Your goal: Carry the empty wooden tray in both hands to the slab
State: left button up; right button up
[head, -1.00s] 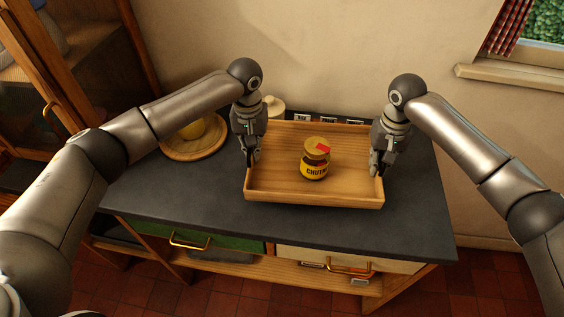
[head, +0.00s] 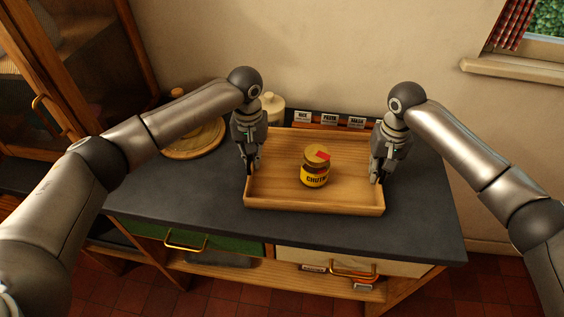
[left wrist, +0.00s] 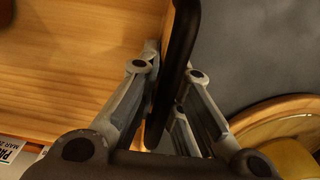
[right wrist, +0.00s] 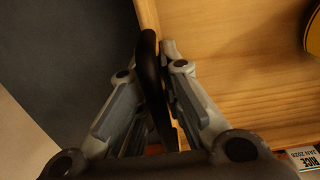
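The wooden tray (head: 330,209) is a shallow pine box over the dark slab-like counter top (head: 190,205). It is not empty: a chutney jar (head: 315,168) with a yellow label and a red mark on its lid stands upright in it. My left gripper (head: 250,170) has its fingers on both sides of the tray's left wall; the left wrist view shows them closed on it (left wrist: 168,75). My right gripper (head: 376,178) grips the right wall likewise, seen in the right wrist view (right wrist: 160,75). I cannot tell whether the tray touches the counter top.
A round wooden board (head: 200,140) lies left of the tray, partly behind my left arm. A cream lidded pot (head: 271,106) and several labelled holders (head: 329,118) stand behind the tray. A glass-doored cabinet (head: 75,70) is at the left. The counter's front and right end are bare.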

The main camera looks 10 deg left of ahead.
pick_arm(q)
jog(key=o, duration=0.4)
pick_arm(e)
jog(key=o, duration=0.4)
pick_arm(q)
notch_tip(320, 180, up, 12)
pick_arm(e)
jog(key=shift+r, duration=0.15)
notch_tip(320, 180, up, 12)
jog(key=shift+f, duration=0.1)
pick_arm(q)
jog(key=shift+r, duration=0.1)
dwell(0.4)
